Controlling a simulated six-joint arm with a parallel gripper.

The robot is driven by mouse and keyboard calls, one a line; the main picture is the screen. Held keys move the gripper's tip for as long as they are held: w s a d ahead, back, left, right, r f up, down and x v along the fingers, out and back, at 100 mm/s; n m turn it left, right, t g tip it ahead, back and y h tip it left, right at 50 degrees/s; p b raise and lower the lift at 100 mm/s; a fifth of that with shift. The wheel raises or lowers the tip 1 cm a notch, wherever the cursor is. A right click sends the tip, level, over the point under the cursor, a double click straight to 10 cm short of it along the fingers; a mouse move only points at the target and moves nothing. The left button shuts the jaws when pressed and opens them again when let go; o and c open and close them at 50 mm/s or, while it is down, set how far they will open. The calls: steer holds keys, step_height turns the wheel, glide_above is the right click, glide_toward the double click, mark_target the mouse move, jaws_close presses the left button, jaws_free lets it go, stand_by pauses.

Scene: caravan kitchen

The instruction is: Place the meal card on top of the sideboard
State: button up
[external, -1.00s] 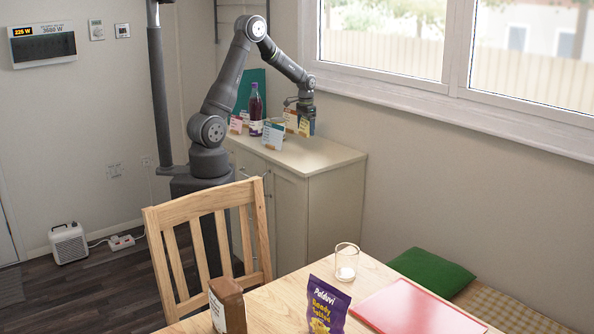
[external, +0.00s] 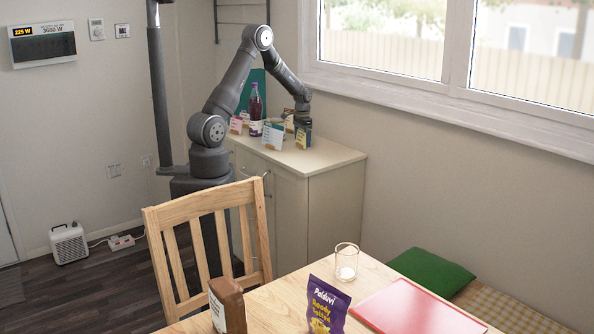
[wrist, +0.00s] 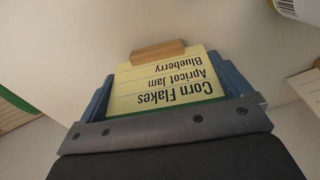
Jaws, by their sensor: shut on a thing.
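My gripper (wrist: 168,88) is shut on the meal card, with blue fingers at both sides of it. The meal card (wrist: 160,98) is pale yellow with a wooden foot (wrist: 157,53) and a green top edge; it reads upside down "Corn Flakes, Apricot Jam, Blueberry". In the external view my gripper (external: 303,131) is low over the right part of the sideboard top (external: 325,157), and the held card is mostly hidden. The foot is close to the pale surface; I cannot tell whether it touches.
Left of my gripper stand a dark bottle (external: 255,102), a blue-edged card (external: 273,136) and a pink-edged card (external: 236,125). Another card (external: 289,122) is partly hidden behind. The sideboard's front right top is clear. The window sill (external: 420,98) runs behind.

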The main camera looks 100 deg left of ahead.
mark_target(303, 133)
steer(key=o, duration=0.6)
steer(key=shift+f, duration=0.1)
step_height(303, 133, up, 12)
steer(key=shift+r, duration=0.2)
step_height(303, 133, down, 12)
steer(key=shift+f, duration=0.1)
steer(key=shift+r, duration=2)
